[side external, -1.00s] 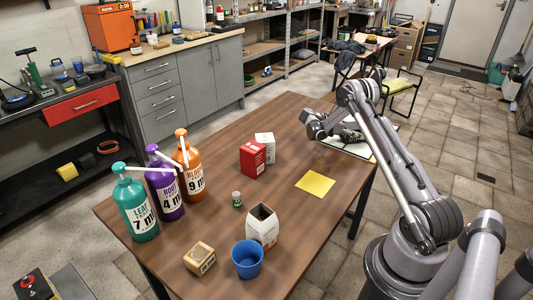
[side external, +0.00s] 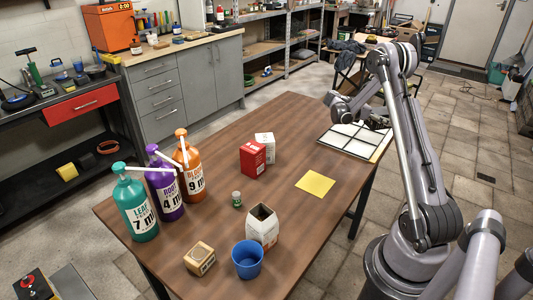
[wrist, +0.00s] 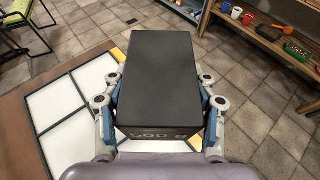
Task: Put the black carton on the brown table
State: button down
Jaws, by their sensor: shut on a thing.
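My gripper (wrist: 160,95) is shut on the black carton (wrist: 163,75), with a finger on each long side of it. The carton is a dark box with "500 g" printed on its near face, and it fills the middle of the wrist view. In the side view my gripper (side external: 368,116) is raised above the far right end of the brown table (side external: 220,150); the carton is small and mostly hidden there. Below it lies a white panel divided by dark lines (side external: 345,139), which also shows in the wrist view (wrist: 60,105).
A red carton (side external: 252,158), a white carton (side external: 265,147) and a yellow sheet (side external: 315,183) are on the table. An open carton (side external: 262,227), blue cup (side external: 247,259), wooden block (side external: 199,258), small green jar (side external: 237,199) and pump bottles (side external: 163,188) stand nearer. The table's middle has bare room.

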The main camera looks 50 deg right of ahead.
aim_at(386, 113)
jog(key=s+r, duration=0.1)
jog(key=s, duration=0.1)
jog(key=shift+s+r, duration=0.55)
jog(key=shift+r, duration=0.45)
jog(key=shift+t+y, duration=0.3)
notch_tip(386, 113, up, 4)
jog(key=w+a+f+m+t+y, duration=0.1)
jog(key=w+a+y, duration=0.1)
jog(key=w+a, duration=0.5)
jog(key=w+a+f+m+t+y, duration=0.1)
jog(key=w+a+f+t+y, duration=0.15)
jog(key=w, duration=0.85)
jog(key=w+a+f+m+t+y, duration=0.1)
jog(key=w+a+y, duration=0.1)
jog(key=w+a, duration=0.5)
jog(key=w+a+r+m+t+y, duration=0.1)
jog(key=w+a+m+t, duration=0.1)
jog(key=w+a, duration=0.65)
jog(key=w+a+r+m+t+y, duration=0.1)
jog(key=w+a+r+m+t, duration=0.3)
jog(key=a, duration=0.7)
jog(key=w+a+f+m+t+y, duration=0.1)
jog(key=w+a, duration=0.6)
jog(key=a, duration=0.3)
jog(key=shift+t, duration=0.45)
jog(key=shift+w+a+f, duration=0.1)
jog(key=shift+f, duration=3.7)
jog(key=shift+w+f, duration=0.1)
jog(key=shift+f, duration=3.65)
